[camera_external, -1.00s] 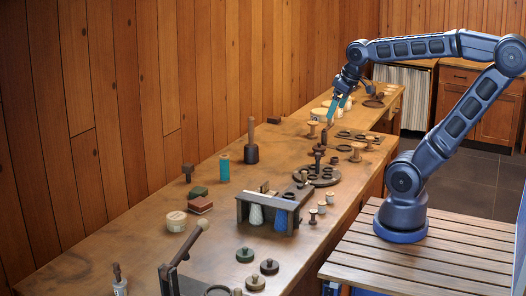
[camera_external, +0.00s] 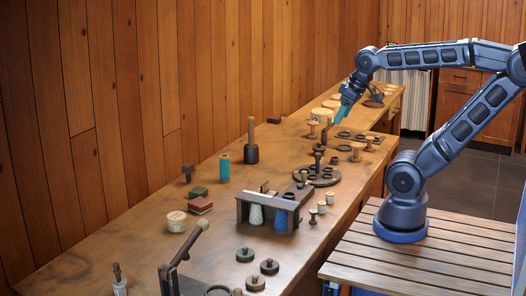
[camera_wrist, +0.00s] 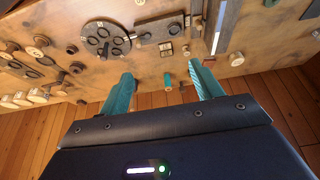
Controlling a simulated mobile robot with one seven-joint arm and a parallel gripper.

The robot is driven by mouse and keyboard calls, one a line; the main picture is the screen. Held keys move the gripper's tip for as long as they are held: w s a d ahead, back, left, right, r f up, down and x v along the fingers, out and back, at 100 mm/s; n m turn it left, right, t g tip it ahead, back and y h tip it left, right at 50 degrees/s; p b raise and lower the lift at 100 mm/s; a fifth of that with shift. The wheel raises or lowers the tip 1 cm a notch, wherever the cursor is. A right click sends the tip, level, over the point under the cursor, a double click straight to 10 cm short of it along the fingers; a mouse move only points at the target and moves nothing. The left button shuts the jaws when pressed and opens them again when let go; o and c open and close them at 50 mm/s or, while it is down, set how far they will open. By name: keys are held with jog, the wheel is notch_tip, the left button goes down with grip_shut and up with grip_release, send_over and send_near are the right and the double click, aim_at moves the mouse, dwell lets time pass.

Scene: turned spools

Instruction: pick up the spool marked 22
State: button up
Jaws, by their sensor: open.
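My gripper (camera_external: 338,116) is over the far half of the bench in the external view, pointing down and left. In the wrist view its two teal fingers (camera_wrist: 161,72) are apart, with nothing held between them. A teal-wound spool (camera_external: 224,168) stands near the wall. Small spools (camera_external: 313,216) stand by the rack. I cannot read the number 22 on any spool, so I cannot tell which one bears it.
The long wooden bench (camera_external: 135,235) runs beside the panelled wall. The holder also shows in the wrist view (camera_wrist: 90,28). Bare wood lies at the near left.

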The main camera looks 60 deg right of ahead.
jog(key=w+d+f+n+g+h, duration=0.1)
jog(key=w+d+f+n, duration=0.15)
jog(key=w+d, duration=0.45)
jog(key=w+d+f+n+h, duration=0.1)
jog(key=w+d+n, duration=0.2)
jog(key=d, duration=0.8)
jog(key=w+d+f+n+g+h, duration=0.1)
jog(key=w+d+f+n, duration=0.15)
jog(key=w+d, duration=0.4)
jog(key=n+g+h, duration=0.1)
jog(key=n+g, duration=0.2)
jog(key=n, duration=0.7)
send_near(370, 138)
jog(key=f, duration=0.2)
jog(key=shift+h, duration=0.3)
jog(key=shift+x, duration=5.45)
jog(key=shift+w+d+r, duration=0.1)
jog(key=shift+d, duration=0.1)
jog(key=c, duration=1.1)
jog(key=shift+o, duration=0.2)
